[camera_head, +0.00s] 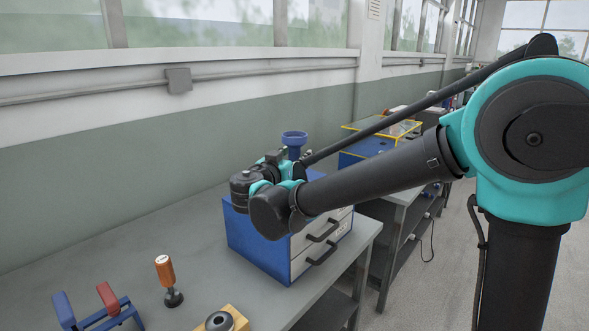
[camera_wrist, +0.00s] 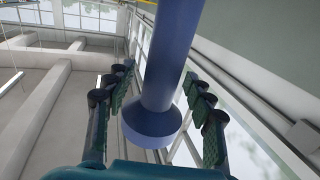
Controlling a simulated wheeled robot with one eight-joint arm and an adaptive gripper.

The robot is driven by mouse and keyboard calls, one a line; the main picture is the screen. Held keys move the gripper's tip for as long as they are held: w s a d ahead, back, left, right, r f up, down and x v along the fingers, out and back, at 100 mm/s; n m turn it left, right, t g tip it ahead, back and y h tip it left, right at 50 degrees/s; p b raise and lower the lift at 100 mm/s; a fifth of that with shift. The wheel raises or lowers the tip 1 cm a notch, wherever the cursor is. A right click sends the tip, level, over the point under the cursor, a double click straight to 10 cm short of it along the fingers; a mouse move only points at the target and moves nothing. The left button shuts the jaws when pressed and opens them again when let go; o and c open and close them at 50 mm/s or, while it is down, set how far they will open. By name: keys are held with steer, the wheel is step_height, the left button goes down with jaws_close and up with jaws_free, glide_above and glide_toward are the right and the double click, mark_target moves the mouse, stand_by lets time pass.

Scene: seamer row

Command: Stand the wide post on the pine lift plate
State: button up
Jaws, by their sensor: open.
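A blue post (camera_head: 294,150) with a wide flared top, apparently the wide post, rises behind my gripper at the blue cabinet; its lower part is hidden. My gripper (camera_head: 277,156) is open around the post, with fingers on both sides and visible gaps in the wrist view (camera_wrist: 158,88). A pine-coloured plate (camera_head: 239,317), possibly the pine lift plate, lies at the bottom of the head view with a dark round piece on it, cut by the frame edge.
The blue cabinet (camera_head: 256,248) with pale drawers stands on the grey bench (camera_head: 121,252). An orange-handled tool (camera_head: 164,269) stands upright at the front left. A blue frame with a red and a blue pad (camera_head: 107,297) is beside it. Bare bench lies behind them.

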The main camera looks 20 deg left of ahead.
steer(key=shift+w, duration=0.3)
jaws_close()
steer(key=shift+r, duration=0.15)
